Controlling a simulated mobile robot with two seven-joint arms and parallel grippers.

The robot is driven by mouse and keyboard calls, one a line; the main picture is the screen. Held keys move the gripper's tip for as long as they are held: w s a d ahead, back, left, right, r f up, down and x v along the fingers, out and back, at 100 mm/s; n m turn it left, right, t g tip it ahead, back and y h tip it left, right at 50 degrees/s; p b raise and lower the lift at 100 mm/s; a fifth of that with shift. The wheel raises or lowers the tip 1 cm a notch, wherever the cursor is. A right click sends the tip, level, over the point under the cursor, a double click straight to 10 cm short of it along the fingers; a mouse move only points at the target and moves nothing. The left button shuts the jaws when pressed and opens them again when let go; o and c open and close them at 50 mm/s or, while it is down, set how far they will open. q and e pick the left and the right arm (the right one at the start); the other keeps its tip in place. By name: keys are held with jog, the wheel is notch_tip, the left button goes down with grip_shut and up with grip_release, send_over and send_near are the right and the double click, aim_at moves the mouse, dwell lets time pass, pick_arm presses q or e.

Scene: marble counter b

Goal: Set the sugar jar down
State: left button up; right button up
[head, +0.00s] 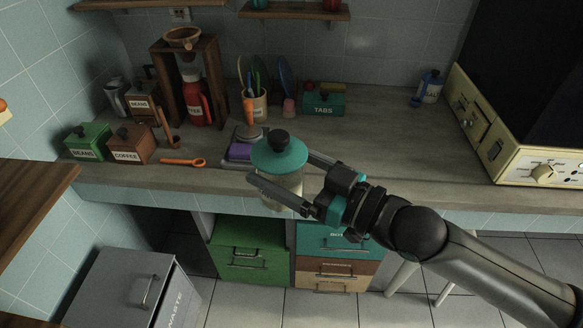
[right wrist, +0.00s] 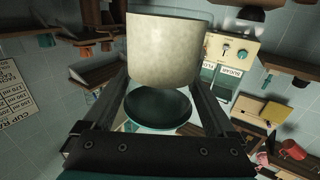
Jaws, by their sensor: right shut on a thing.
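The sugar jar (head: 283,187) has a pale, clear-looking body and a teal lid with a black knob. In the head view it is upright at the counter's front edge, its lower part overlapping the counter front and the drawers below. My right gripper (head: 280,167) comes from the right, with one finger on each side of the jar, shut on it. In the right wrist view a cream cylindrical body (right wrist: 163,50) fills the space between the fingers. No label shows on the jar. Contact between its base and any surface cannot be seen. My left gripper is not in view.
The counter (head: 380,150) is bare right of the jar, up to the cream machine (head: 510,140). Behind the jar stand a utensil cup (head: 256,105) and a teal TABS box (head: 324,104). A purple item (head: 240,151), orange scoop (head: 183,162) and COFFEE box (head: 130,144) lie left.

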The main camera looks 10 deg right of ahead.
aim_at(253, 155)
jog(key=shift+w+a+r+n+g+y, duration=0.35)
jog(key=shift+a+n+g+y, duration=0.25)
jog(key=shift+a+g, duration=0.1)
jog(key=shift+w+a+r+n+g+y, duration=0.2)
jog(key=shift+w+a+n+g+y, duration=0.1)
jog(key=shift+a+n+g+y, duration=0.3)
jog(key=shift+w+a+r+n+g+y, duration=0.15)
jog(key=shift+w+a+n+g+y, duration=0.15)
jog(key=shift+a+n+g, duration=0.45)
jog(key=shift+d+g, duration=0.1)
jog(key=shift+g, duration=0.15)
